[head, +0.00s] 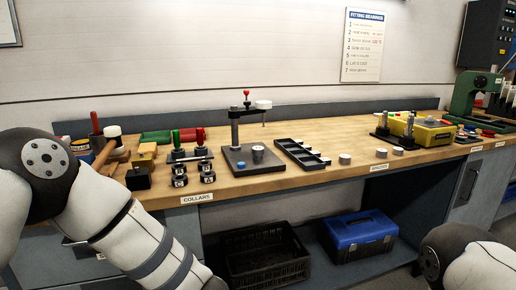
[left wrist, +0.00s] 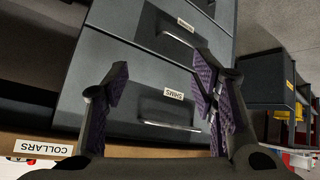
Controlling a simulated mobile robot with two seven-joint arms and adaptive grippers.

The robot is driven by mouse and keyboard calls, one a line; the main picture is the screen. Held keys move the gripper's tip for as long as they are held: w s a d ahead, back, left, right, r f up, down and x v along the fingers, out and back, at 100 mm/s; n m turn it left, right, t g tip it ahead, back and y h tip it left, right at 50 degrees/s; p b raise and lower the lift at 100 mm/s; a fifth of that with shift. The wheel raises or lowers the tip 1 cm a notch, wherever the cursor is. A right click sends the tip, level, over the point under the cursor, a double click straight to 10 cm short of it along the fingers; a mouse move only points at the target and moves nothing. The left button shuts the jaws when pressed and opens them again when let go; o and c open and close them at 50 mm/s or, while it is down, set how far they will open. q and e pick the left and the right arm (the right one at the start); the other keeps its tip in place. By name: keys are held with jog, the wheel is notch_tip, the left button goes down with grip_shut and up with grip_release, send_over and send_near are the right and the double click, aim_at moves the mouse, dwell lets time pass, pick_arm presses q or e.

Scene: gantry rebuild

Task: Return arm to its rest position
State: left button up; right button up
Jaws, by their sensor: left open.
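My left arm (head: 135,235) comes in from the left in the head view and reaches down in front of the bench; its gripper is out of that view. In the left wrist view my left gripper (left wrist: 160,88) is open and empty. Its fingers are in front of grey drawers (left wrist: 110,55), one of which is labelled SHIMS. Part of my right arm (head: 460,258) shows at the bottom right of the head view. My right gripper is not in view.
The wooden bench (head: 235,188) holds a press stand (head: 248,160), a black tray (head: 302,153), a yellow case (head: 420,131) and a green press (head: 470,97). A black crate (head: 265,258) and a blue toolbox (head: 358,235) sit below. A COLLARS label (left wrist: 45,147) marks the bench edge.

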pick_arm(q)
jog(key=s+a+f+m+g+h, duration=0.15)
jog(key=s+f+m, duration=0.25)
jog(key=s+f, duration=0.4)
jog(key=s+a+f+m+g+h, duration=0.15)
jog(key=s+f+m+h, duration=0.35)
jog(key=s, duration=0.6)
jog(key=s+a+f+m+g, duration=0.1)
jog(key=s+g, duration=0.5)
jog(key=s, duration=1.5)
jog(key=shift+s+a+m, duration=0.2)
jog(key=shift+a+m, duration=0.1)
jog(key=shift+m, duration=0.2)
jog(key=shift+f+y, duration=0.15)
jog(key=shift+y, duration=0.1)
